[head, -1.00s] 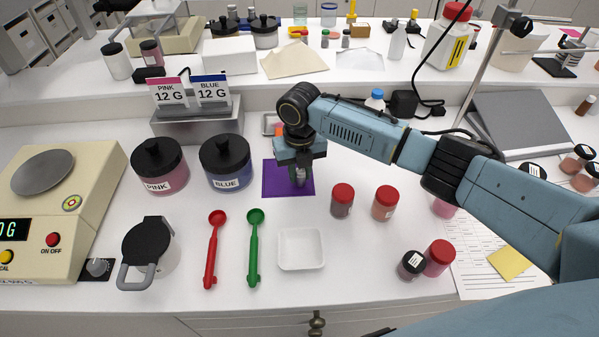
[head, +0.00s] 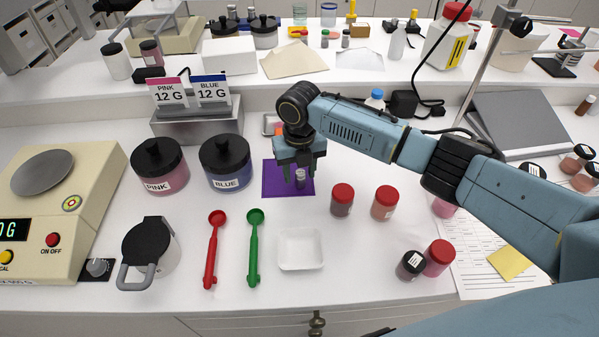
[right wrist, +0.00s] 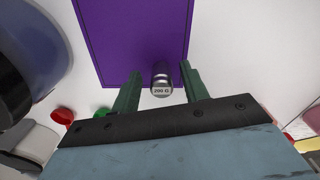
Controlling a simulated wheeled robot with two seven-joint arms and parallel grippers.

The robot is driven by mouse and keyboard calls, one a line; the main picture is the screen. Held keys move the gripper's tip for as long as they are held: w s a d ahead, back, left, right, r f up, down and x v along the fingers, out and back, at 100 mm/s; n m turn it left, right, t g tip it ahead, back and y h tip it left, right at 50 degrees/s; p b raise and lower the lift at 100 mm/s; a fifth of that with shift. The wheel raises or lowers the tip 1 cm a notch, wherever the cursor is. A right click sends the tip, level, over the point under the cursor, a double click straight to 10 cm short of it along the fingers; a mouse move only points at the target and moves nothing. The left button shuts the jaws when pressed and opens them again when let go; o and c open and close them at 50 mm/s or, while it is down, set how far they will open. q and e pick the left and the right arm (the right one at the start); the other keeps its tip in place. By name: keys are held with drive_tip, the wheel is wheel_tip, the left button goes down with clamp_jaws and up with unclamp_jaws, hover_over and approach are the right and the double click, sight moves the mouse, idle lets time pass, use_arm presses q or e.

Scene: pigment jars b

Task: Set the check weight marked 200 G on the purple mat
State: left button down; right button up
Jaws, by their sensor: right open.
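The check weight (head: 300,179) is a small grey metal cylinder standing on the purple mat (head: 276,188). In the right wrist view the weight (right wrist: 161,86) shows its 200 G marking, with the purple mat (right wrist: 130,40) under and beyond it. My right gripper (head: 300,174) is over the mat with its jaws open. In the right wrist view its green fingers (right wrist: 161,92) stand on either side of the weight, with a gap on both sides. My left gripper is not in view.
The blue jar (head: 226,163) stands just left of the mat. Red-capped jars (head: 342,200) stand to its right. A white weighing dish (head: 301,249), a green scoop (head: 254,250) and a red scoop (head: 212,250) lie in front. A balance (head: 60,200) stands at the left.

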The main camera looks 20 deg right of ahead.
sight(299, 170)
wheel_tip(299, 170, up, 11)
drive_tip(key=shift+r, duration=0.15)
